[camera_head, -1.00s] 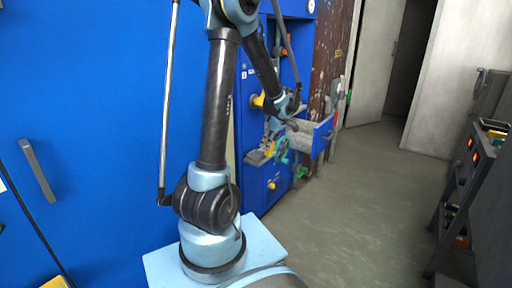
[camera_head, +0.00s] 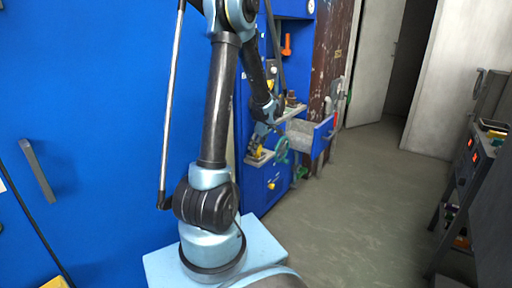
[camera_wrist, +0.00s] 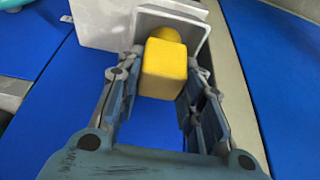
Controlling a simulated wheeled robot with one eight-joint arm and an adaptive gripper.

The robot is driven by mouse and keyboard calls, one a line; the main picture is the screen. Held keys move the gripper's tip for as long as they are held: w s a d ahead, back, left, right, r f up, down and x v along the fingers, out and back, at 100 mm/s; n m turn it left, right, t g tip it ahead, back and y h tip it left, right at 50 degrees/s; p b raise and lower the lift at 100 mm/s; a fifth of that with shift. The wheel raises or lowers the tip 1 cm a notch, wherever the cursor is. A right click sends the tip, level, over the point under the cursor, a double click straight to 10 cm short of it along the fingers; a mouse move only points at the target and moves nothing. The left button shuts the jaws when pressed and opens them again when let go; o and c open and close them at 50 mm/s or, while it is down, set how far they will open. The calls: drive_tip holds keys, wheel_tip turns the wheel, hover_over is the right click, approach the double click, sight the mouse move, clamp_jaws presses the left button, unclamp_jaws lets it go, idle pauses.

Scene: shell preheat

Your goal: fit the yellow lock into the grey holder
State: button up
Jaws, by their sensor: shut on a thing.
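The yellow lock (camera_wrist: 165,72) is a block with a rounded part at its far end, seen in the wrist view. My gripper (camera_wrist: 163,84) is shut on it, one finger on each side. A pale grey box-like frame (camera_wrist: 196,36), which looks like the grey holder, stands right behind the lock. The lock's rounded far end shows within the frame's outline; I cannot tell whether it is inside or touching. In the head view my gripper (camera_head: 258,141) hangs low by the blue cabinet, with a small yellow patch below it; the holder is not clear there.
An open blue drawer (camera_head: 321,136) and a green wheel (camera_head: 281,148) are just right of my gripper. An orange handle (camera_head: 286,45) is higher on the cabinet. A dark workbench (camera_head: 468,170) stands at the far right. The floor (camera_head: 370,200) between is clear.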

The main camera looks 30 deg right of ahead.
drive_tip(key=shift+f, duration=0.25)
drive_tip(key=o, duration=1.2)
drive_tip(key=shift+s+r, duration=0.15)
drive_tip(key=shift+r, duration=0.4)
drive_tip(key=v, duration=1.1)
drive_tip(key=shift+r, duration=0.2)
drive_tip(key=shift+s, duration=0.1)
